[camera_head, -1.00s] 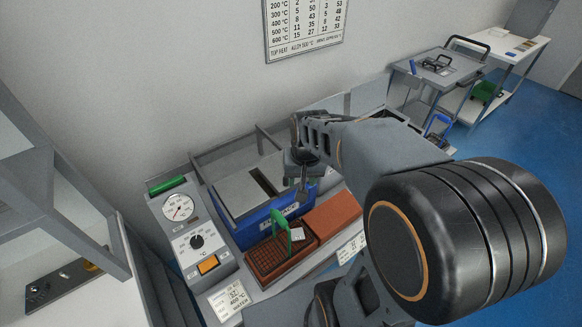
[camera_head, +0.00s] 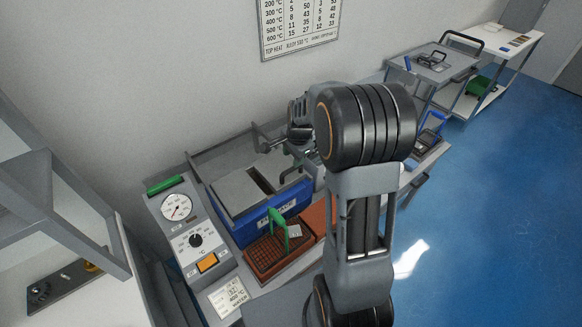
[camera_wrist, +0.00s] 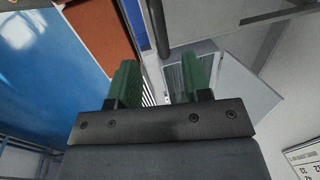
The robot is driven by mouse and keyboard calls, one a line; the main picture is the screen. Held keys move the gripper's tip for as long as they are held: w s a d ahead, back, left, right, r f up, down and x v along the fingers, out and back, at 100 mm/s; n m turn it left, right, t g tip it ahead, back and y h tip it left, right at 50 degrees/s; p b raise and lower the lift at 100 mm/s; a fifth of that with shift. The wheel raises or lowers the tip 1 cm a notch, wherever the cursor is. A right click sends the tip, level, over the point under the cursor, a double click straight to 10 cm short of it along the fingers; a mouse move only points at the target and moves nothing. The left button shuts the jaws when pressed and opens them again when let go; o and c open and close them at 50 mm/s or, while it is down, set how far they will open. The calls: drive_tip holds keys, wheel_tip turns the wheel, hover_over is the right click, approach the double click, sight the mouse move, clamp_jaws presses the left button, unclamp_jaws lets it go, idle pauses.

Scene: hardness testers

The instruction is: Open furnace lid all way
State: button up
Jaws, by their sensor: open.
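The furnace (camera_head: 268,217) is a blue box with a grey top on the bench in the head view. Its grey lid (camera_head: 240,192) lies flat, with a narrow dark opening at its right side. My gripper (camera_head: 277,157) is above the right part of the furnace, partly hidden behind my arm. In the wrist view my gripper (camera_wrist: 160,85) shows two green-padded fingers, apart, with nothing held between them. A light opening with a ribbed inside shows between and beyond the fingers; I cannot tell whether they touch the lid.
A control panel with a dial (camera_head: 177,207) and a knob stands left of the furnace. In front are a brown perforated tray (camera_head: 262,262) with a green upright piece and an orange-brown block (camera_head: 318,217). A grey rail frame surrounds the furnace top. Blue floor is clear at right.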

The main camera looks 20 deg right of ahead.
sight(291, 169)
drive_tip(key=shift+w+a+f, duration=0.1)
drive_tip(key=shift+w+f, duration=0.1)
drive_tip(key=shift+f, duration=0.95)
drive_tip(key=shift+w+f, duration=0.2)
drive_tip(key=shift+f, duration=0.9)
drive_tip(key=shift+w+a+f, duration=0.1)
drive_tip(key=shift+w+f, duration=0.1)
drive_tip(key=shift+f, duration=0.95)
drive_tip(key=shift+c, duration=0.2)
clamp_jaws()
